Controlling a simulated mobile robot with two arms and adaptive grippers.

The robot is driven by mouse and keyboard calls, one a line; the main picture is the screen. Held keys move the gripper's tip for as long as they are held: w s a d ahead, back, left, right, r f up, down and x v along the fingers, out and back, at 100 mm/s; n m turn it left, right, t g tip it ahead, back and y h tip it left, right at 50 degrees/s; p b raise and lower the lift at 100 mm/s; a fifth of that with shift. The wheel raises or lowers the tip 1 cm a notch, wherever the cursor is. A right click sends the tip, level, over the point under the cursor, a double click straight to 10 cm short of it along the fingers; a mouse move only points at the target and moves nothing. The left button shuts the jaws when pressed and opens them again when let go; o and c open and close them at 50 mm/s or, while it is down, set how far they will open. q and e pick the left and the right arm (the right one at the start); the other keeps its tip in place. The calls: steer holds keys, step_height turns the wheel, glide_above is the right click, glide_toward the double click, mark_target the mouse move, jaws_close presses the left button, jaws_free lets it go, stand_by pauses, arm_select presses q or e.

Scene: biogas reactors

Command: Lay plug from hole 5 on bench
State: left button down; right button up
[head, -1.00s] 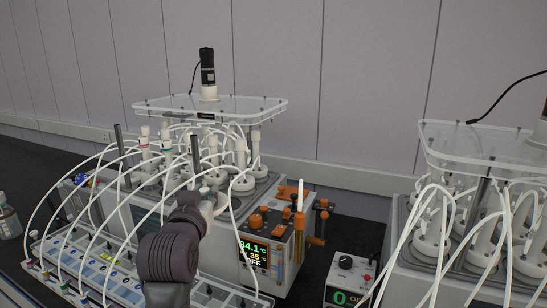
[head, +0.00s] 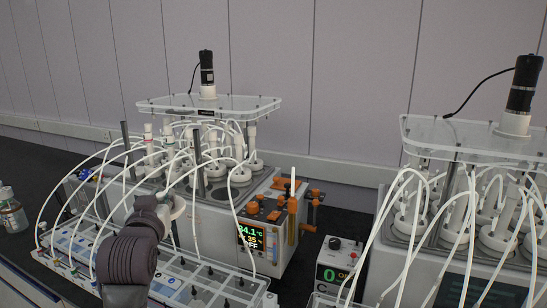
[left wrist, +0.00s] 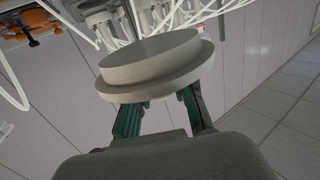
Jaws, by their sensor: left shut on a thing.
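My left gripper (left wrist: 160,106) is shut on a pale grey stepped round plug (left wrist: 150,62), which fills the middle of the left wrist view. In the head view the left gripper (head: 168,206) is in front of the central reactor unit (head: 215,225), above the tube rack, and the plug (head: 178,206) is partly hidden behind my wrist. The unit carries several white tubed plugs (head: 240,176) under a clear top plate. I cannot tell which hole is number 5. The dark bench (head: 30,158) runs along the wall. My right gripper is not in view.
A tubed rack of bottles (head: 200,284) lies in front of the unit. White tubes (head: 75,175) arch between them. A second reactor unit (head: 465,240) and a small control box (head: 335,262) stand right. A bottle (head: 11,212) is far left. Dark bench shows at left and between the units.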

arm_select(q)
steer(key=s+a+r+n+g+y, duration=0.1)
steer(key=s+a+r+n+y, duration=0.15)
steer(key=a, duration=0.65)
steer(key=s+a+r+n+y, duration=0.1)
steer(key=a+r+y, duration=0.2)
steer(key=a, duration=0.5)
steer(key=s+d+f+m+t+h, duration=0.1)
steer(key=s+d+f+m+h, duration=0.25)
steer(key=d+f, duration=0.45)
steer(key=s+d+f+m+h, duration=0.2)
steer(key=s+d+f+h, duration=0.25)
steer(key=f, duration=0.75)
steer(key=s+d+f, duration=0.3)
steer(key=s+d, duration=0.2)
steer(key=s, duration=0.3)
steer(key=s+d+f, duration=0.4)
steer(key=s, duration=0.4)
steer(key=shift+d+f, duration=0.25)
steer(key=shift+d, duration=0.1)
